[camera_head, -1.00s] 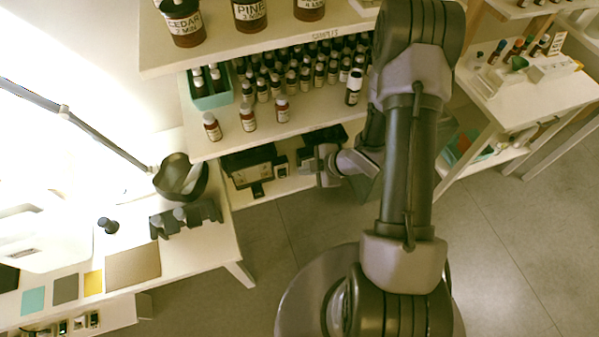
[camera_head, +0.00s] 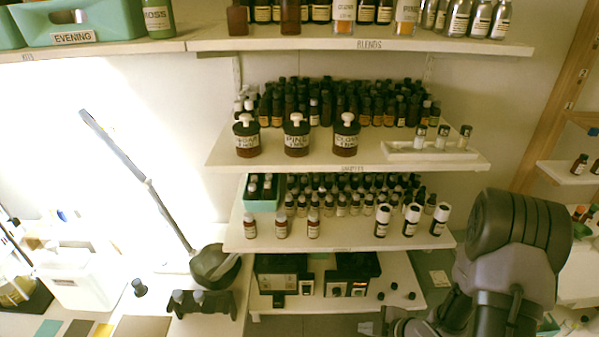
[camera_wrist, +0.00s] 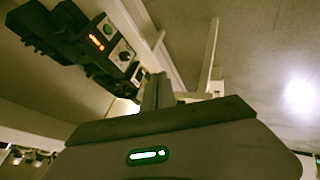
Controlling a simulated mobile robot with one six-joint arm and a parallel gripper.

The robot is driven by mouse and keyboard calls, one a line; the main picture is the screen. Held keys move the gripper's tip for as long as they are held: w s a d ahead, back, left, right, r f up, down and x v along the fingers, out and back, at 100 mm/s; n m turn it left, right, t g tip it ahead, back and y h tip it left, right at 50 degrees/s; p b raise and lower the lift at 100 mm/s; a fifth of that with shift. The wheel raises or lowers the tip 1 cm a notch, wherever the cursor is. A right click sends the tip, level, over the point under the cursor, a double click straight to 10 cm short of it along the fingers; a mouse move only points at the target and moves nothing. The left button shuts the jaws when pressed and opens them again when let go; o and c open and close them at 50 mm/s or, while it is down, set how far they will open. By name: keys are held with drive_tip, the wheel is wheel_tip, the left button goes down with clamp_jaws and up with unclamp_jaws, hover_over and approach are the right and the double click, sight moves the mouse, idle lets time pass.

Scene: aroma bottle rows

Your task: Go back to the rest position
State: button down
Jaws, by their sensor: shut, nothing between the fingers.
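My arm (camera_head: 512,250) shows at the lower right of the head view, in front of the shelf's right end. My gripper (camera_wrist: 158,92) is in the middle of the wrist view, its fingers together with nothing between them. In the head view only part of the wrist end shows at the bottom edge, below the lowest shelf. The fingertips appear clear of the shelves.
Bottle shelves (camera_head: 345,158) fill the middle. The lowest shelf (camera_head: 330,300) holds black devices (camera_head: 352,275), also in the wrist view (camera_wrist: 95,40). A side shelf (camera_head: 565,180) stands at right.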

drive_tip(key=w+d+r+m+h+b, duration=0.3)
drive_tip(key=w+d+r+m+h, duration=0.15)
drive_tip(key=r, duration=0.45)
drive_tip(key=s+r+m+h+b, duration=0.25)
drive_tip(key=r+m, duration=0.35)
drive_tip(key=r, duration=0.3)
drive_tip(key=s+a+r+m+y+b, duration=0.2)
drive_tip(key=s+a+m, duration=0.3)
drive_tip(key=s, duration=0.5)
drive_tip(key=s+a+r+m+y+b, duration=0.2)
drive_tip(key=s+a+r+m, duration=0.3)
drive_tip(key=s+a, duration=0.3)
drive_tip(key=shift+s+a+r+b, duration=0.2)
drive_tip(key=shift+s+a+b, duration=0.1)
drive_tip(key=shift+s, duration=0.7)
drive_tip(key=shift+m, duration=0.25)
